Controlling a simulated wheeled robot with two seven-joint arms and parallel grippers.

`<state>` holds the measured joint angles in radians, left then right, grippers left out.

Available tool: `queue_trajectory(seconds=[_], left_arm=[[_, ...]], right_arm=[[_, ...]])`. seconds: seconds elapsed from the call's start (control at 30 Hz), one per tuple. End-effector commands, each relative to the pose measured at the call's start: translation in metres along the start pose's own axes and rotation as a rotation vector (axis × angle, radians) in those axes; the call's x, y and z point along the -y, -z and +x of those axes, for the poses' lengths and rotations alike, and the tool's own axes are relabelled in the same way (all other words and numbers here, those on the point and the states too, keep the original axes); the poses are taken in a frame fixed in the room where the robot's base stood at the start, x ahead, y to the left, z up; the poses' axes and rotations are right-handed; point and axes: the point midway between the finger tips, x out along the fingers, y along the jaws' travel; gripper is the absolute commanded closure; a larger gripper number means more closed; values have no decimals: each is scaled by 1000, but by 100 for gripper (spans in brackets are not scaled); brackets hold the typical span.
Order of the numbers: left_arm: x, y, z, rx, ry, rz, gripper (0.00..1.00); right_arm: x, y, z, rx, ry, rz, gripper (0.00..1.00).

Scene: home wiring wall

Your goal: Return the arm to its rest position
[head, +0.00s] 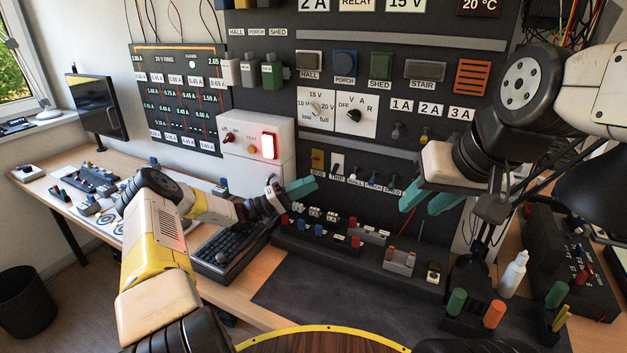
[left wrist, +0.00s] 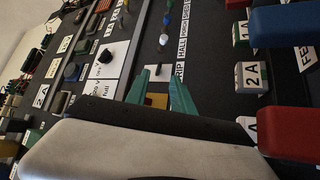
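My left arm (head: 155,235) reaches in from the left over the desk. Its teal gripper (head: 302,187) is in front of the lower part of the dark wall panel. In the left wrist view the two teal fingers (left wrist: 160,92) are apart, with a yellow switch (left wrist: 157,100) seen between them and nothing held. That looks like the yellow switch (head: 317,159) low on the panel in the head view; I cannot tell whether the fingers touch the panel. My right gripper (head: 428,198) is at the right, its teal fingers apart and empty, in front of the panel.
A block with small coloured parts (head: 320,232) and a keyboard (head: 232,245) lie below my left gripper. A white box with a lit red-rimmed button (head: 268,146) stands left of it. A white bottle (head: 514,274) and coloured pegs are at the right. The dark mat (head: 330,300) is mostly clear.

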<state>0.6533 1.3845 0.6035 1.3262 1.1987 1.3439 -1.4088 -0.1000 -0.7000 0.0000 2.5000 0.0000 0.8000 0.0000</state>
Motion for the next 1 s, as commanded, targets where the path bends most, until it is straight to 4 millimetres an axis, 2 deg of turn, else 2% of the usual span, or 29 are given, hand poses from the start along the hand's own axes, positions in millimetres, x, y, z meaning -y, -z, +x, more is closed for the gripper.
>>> queue_trajectory(seconds=[0.33,0.47,0.57,0.73,0.87,1.0], left_arm=[[-1,0,2,6,2,0,71],[-13,-7,13,69,26,-9,71],[-31,-21,31,182,80,-26,71],[-77,-62,60,444,264,-62,71],[-111,-92,65,601,436,-71,71],[-149,-118,60,719,637,-54,71]], right_arm=[[0,0,0,0,0,0,64],[0,0,0,0,0,0,64],[0,0,0,0,0,0,64],[0,0,0,0,0,0,64],[0,0,0,0,0,0,64],[0,0,0,0,0,0,64]])
